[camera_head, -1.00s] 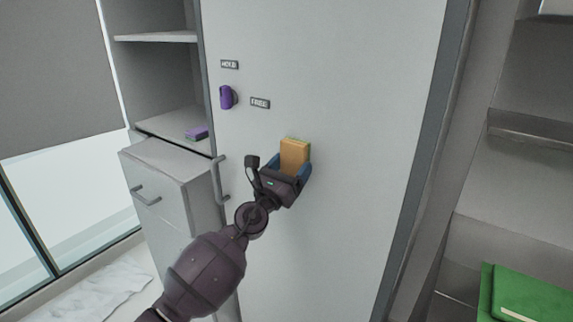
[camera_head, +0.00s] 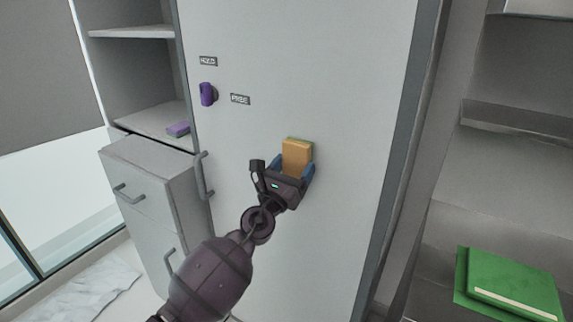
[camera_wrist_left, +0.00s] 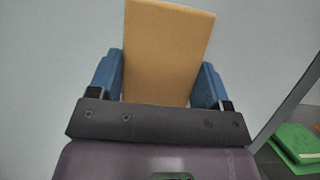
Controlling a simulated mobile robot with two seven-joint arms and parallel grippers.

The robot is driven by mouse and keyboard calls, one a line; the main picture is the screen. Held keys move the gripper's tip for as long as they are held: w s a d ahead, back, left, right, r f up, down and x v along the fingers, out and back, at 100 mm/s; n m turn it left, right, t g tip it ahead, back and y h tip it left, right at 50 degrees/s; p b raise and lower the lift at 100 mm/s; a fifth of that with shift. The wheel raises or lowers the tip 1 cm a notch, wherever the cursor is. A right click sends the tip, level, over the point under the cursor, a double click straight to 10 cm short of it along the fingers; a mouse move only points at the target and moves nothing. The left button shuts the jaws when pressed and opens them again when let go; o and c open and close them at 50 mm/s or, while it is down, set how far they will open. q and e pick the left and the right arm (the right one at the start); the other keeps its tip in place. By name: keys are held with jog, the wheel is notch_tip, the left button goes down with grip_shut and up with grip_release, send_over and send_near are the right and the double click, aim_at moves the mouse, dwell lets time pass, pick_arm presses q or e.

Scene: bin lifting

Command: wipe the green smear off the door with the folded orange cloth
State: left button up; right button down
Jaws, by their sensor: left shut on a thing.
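The folded orange cloth (camera_head: 296,158) stands upright between the fingers of my left gripper (camera_head: 293,174), which is shut on it. The cloth is at the white door (camera_head: 340,110), right of the FREE label; I cannot tell whether it presses on the surface. A thin green edge (camera_head: 292,139) shows at the cloth's top and right side; I cannot tell whether it is the smear or part of the cloth. No other green shows on the door. In the left wrist view the cloth (camera_wrist_left: 165,50) sits between the blue fingers. My right gripper is out of view.
A purple knob (camera_head: 207,94) sits on the door between the HOLD (camera_head: 208,61) and FREE (camera_head: 240,99) labels. A door handle (camera_head: 203,176) is lower left. Left is a drawer cabinet (camera_head: 150,185) with a purple block (camera_head: 178,130) above. A green folder (camera_head: 510,285) lies at lower right.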

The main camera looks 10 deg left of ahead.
aim_at(267, 147)
pick_arm(q)
jog(key=shift+s+d+p, duration=0.15)
jog(key=shift+s+d, duration=0.1)
jog(key=shift+d, duration=0.45)
jog(key=shift+s+d+p, duration=0.2)
jog(key=shift+s+d, duration=0.1)
jog(key=shift+d, duration=0.35)
jog(key=shift+s+d+p, duration=0.15)
jog(key=shift+s+d, duration=0.1)
jog(key=shift+d, duration=0.45)
jog(key=shift+w+a+b, duration=0.2)
jog(key=shift+w+a, duration=0.05)
jog(key=shift+a, duration=0.35)
jog(key=shift+w+a+b, duration=0.2)
jog(key=shift+w+a, duration=0.05)
jog(key=shift+a, duration=0.3)
jog(key=shift+w+a, duration=0.25)
jog(key=shift+a, duration=0.4)
